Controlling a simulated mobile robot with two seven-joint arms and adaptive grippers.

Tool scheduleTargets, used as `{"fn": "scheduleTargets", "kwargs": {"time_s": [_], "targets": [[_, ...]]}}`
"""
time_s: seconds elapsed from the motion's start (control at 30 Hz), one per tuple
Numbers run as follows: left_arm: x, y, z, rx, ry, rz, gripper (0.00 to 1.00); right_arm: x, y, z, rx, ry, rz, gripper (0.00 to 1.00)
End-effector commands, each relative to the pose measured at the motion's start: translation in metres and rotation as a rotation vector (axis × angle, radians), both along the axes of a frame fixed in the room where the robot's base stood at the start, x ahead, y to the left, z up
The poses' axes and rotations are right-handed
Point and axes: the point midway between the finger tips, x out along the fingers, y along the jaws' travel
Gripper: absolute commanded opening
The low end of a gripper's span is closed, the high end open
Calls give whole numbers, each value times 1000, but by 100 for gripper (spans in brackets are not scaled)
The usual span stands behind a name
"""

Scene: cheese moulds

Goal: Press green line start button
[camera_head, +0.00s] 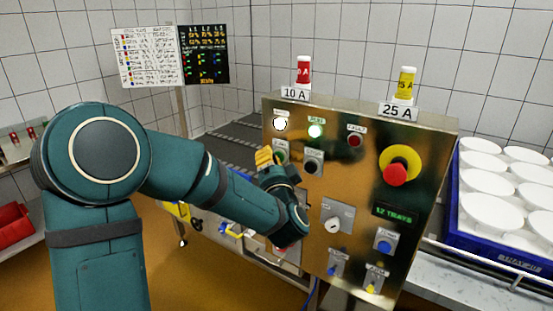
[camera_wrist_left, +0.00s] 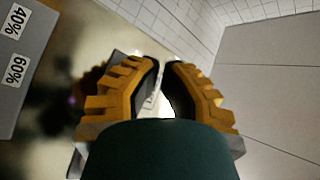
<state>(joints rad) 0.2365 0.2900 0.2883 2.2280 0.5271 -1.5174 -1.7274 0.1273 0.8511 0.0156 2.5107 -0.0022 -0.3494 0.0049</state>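The steel control panel (camera_head: 345,160) stands in the middle of the head view. A green button (camera_head: 281,154) shows on its left side, partly hidden behind my left gripper. My left gripper (camera_head: 264,157) has yellow fingers and is just in front of and beside this button; I cannot tell whether it touches. In the left wrist view the yellow fingertips (camera_wrist_left: 161,66) are close together with a thin gap, and nothing is held between them. The green button cannot be made out there. My right gripper is not in view.
A dark button (camera_head: 313,162) sits right of the green one. Lit lamps (camera_head: 315,131), a red lamp (camera_head: 355,140) and a red emergency stop (camera_head: 396,174) are on the panel. A blue crate (camera_head: 490,250) of white moulds stands at right. A conveyor (camera_head: 232,140) is behind.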

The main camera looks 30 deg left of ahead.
Motion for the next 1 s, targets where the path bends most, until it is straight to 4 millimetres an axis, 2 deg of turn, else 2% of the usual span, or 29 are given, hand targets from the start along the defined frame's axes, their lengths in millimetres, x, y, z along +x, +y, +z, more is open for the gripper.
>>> {"fn": "scheduleTargets", "kwargs": {"time_s": [1.0], "targets": [[-25, 2, 0, 1, -1, 0, 0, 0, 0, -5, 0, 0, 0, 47]]}}
